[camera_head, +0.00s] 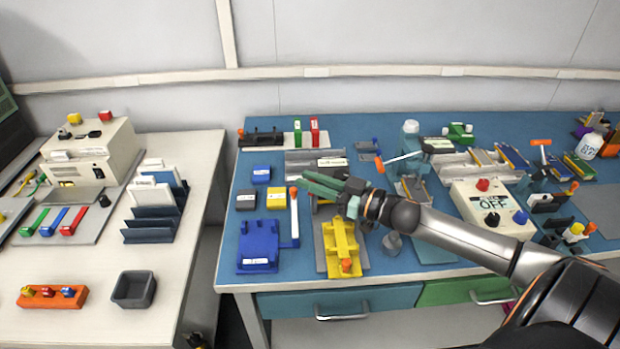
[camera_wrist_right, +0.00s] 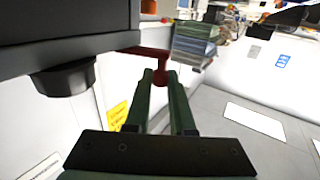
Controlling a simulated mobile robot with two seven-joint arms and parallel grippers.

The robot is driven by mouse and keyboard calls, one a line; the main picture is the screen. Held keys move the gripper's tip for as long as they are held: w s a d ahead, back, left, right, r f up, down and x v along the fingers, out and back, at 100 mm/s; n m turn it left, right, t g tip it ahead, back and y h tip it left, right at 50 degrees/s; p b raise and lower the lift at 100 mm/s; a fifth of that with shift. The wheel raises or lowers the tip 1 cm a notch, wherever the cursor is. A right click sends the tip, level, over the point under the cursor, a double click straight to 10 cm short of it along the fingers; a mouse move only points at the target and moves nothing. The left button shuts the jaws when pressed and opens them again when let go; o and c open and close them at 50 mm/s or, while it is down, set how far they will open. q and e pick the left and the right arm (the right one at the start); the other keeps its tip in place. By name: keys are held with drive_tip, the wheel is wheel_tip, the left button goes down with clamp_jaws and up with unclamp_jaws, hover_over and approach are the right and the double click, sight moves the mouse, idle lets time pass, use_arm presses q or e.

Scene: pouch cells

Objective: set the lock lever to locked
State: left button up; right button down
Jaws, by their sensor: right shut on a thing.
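My right gripper (camera_head: 308,180) reaches in from the right over the blue table, with its green fingers pointing left. In the right wrist view its fingertips (camera_wrist_right: 162,76) are closed around a round red knob (camera_wrist_right: 164,83) on a dark red lever (camera_wrist_right: 148,51). My left gripper is not in view.
A yellow fixture (camera_head: 341,246) lies below my right gripper, and a blue fixture (camera_head: 258,246) is left of it. A control box marked OFF (camera_head: 486,210) stands at the right. In the wrist view a pale wall with a yellow label (camera_wrist_right: 117,117) is close on the left.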

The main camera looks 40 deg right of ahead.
drive_tip(key=shift+f, duration=0.1)
idle(0.3)
drive_tip(key=c, duration=0.8)
unclamp_jaws()
drive_tip(key=shift+o, duration=0.2)
drive_tip(key=shift+r, duration=0.4)
wheel_tip(320, 180, up, 3)
drive_tip(key=shift+f+p, duration=0.1)
drive_tip(key=shift+p, duration=0.35)
drive_tip(key=s+a+r+p, duration=0.3)
drive_tip(key=s+a+r, duration=0.4)
drive_tip(key=s+r, duration=0.2)
drive_tip(key=s, duration=0.2)
drive_tip(key=shift+s+a+r+p, duration=0.25)
drive_tip(key=shift+s+a+p, duration=0.1)
